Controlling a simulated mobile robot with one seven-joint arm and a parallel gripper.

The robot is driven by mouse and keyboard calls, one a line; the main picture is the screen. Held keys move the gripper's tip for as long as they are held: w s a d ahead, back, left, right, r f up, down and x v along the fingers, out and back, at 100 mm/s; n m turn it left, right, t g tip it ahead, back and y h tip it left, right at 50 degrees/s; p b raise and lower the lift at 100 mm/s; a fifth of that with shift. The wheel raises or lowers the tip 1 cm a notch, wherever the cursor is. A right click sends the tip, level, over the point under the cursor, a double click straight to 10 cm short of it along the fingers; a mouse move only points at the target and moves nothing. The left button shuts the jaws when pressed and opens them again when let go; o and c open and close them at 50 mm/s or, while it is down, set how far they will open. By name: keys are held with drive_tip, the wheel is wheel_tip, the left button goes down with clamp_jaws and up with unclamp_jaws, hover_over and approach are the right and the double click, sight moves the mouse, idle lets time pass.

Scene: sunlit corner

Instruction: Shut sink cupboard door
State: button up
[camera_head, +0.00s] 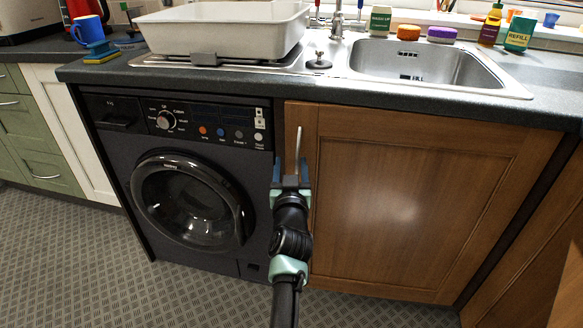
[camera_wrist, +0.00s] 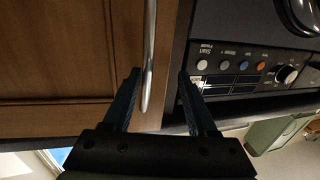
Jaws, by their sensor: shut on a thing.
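The sink cupboard door (camera_head: 410,210) is brown wood with a recessed panel, below the sink and right of the washing machine. It looks flush or nearly flush with the front; I cannot tell whether a small gap stays. Its upright metal handle (camera_head: 298,143) is near the door's upper left edge. My gripper (camera_head: 291,182) is at the lower part of this handle, shut on it. In the wrist view, my gripper (camera_wrist: 160,78) has one finger on each side of the handle (camera_wrist: 150,50); the exact contact is hard to see.
The black washing machine (camera_head: 190,185) stands directly left of the door. A steel sink (camera_head: 430,62) and a white basin (camera_head: 222,30) are on the worktop above. Another wooden cabinet front (camera_head: 540,250) is at the right. The patterned floor (camera_head: 130,285) in front is clear.

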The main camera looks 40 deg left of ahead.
drive_tip(key=p+v, duration=0.1)
drive_tip(key=v, duration=0.9)
drive_tip(key=shift+r, duration=0.1)
drive_tip(key=shift+s, duration=0.15)
